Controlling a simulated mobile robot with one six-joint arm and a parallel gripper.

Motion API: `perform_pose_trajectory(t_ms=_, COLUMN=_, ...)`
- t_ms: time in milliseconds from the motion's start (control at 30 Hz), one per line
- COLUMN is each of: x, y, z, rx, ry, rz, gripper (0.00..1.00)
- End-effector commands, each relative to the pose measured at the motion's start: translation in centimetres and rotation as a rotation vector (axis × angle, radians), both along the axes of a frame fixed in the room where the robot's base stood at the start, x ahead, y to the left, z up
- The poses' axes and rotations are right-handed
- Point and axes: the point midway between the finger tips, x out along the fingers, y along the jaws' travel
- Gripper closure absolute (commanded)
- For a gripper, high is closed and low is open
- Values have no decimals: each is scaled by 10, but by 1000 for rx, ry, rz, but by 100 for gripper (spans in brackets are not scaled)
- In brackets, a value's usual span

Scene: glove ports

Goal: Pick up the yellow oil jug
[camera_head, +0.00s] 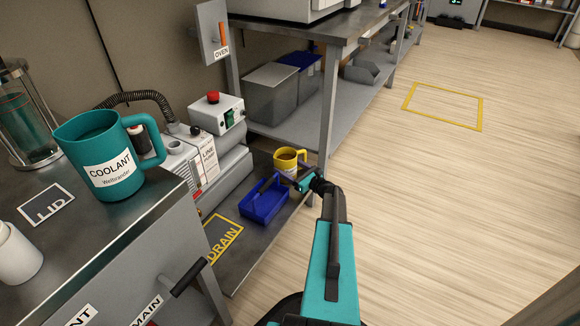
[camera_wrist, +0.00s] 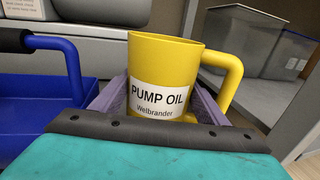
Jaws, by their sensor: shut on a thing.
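The yellow oil jug (camera_wrist: 165,65), labelled PUMP OIL, stands upright between the fingers of my gripper (camera_wrist: 160,105) in the wrist view. Its handle points right. The purple finger pads are on both sides of its body, and my gripper is shut on it. The jug's lower part is hidden behind my gripper. In the head view the yellow jug (camera_head: 288,159) is small, near the far end of the low shelf, with my gripper (camera_head: 296,178) at it. I cannot tell whether the jug touches the shelf.
A blue tray with a handle (camera_head: 264,207) sits left of the jug on the low metal shelf (camera_head: 233,270). A pump with a switch box (camera_head: 215,113) stands behind. A table leg (camera_head: 327,110) rises close to the right. A teal coolant jug (camera_head: 100,150) stands on the near cabinet. The floor at right is clear.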

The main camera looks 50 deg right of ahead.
Motion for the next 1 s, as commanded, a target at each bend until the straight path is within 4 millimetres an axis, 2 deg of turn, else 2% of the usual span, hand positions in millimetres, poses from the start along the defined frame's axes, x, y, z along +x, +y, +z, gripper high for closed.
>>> perform_pose_trajectory(t_ms=267, x=0, y=0, z=10, rx=-1, ry=-2, rz=1, gripper=74)
perform_pose_trajectory(t_ms=567, x=0, y=1, z=42, rx=-2, ry=-3, rz=1, gripper=74)
perform_pose_trajectory(t_ms=1000, x=-90, y=17, z=49, rx=1, ry=-2, rz=-2, gripper=74)
